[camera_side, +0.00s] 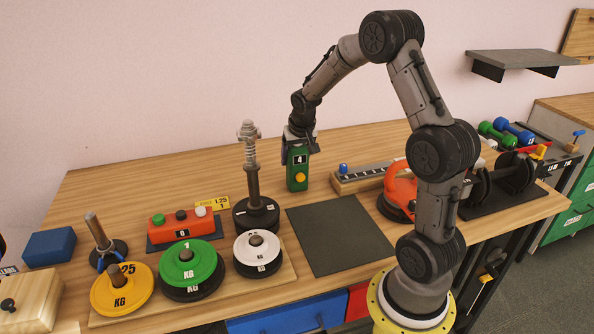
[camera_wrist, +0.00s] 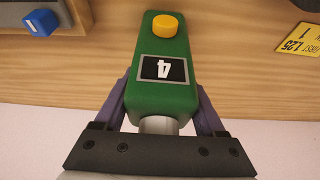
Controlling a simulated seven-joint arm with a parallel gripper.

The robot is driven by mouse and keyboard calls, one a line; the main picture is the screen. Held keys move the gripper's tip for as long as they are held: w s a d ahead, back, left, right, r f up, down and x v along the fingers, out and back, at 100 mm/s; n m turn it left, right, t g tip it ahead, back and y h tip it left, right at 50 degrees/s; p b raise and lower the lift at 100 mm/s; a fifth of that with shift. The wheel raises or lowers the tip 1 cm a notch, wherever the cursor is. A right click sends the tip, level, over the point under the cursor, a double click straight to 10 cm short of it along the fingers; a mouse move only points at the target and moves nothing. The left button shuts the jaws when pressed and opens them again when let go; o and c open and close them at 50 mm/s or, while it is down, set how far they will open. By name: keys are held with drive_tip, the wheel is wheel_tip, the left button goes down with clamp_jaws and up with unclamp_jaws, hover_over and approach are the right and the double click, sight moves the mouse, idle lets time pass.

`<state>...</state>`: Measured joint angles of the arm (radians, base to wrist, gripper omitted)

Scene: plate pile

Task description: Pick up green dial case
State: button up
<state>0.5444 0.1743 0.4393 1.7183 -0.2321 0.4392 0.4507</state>
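The green dial case (camera_side: 297,172) is a tall box with a yellow knob and a black label reading 4. In the side view it is upright below my gripper (camera_side: 299,146), near the middle of the table. I cannot tell whether its base touches the table. In the wrist view the case (camera_wrist: 165,95) lies between the two fingers of my gripper (camera_wrist: 162,103). The fingers are along both sides of its upper end and look closed on it.
A dark mat (camera_side: 342,238) lies in front of the case. A post on a weighted base (camera_side: 256,215) stands to its left. A slotted wooden rail (camera_side: 372,177) and an orange handled tool (camera_side: 398,192) are to the right. Weight plates (camera_side: 192,266) sit on a board at front left.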

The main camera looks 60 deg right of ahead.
clamp_jaws()
drive_tip(key=shift+r, duration=0.1)
drive_tip(key=shift+r, duration=0.15)
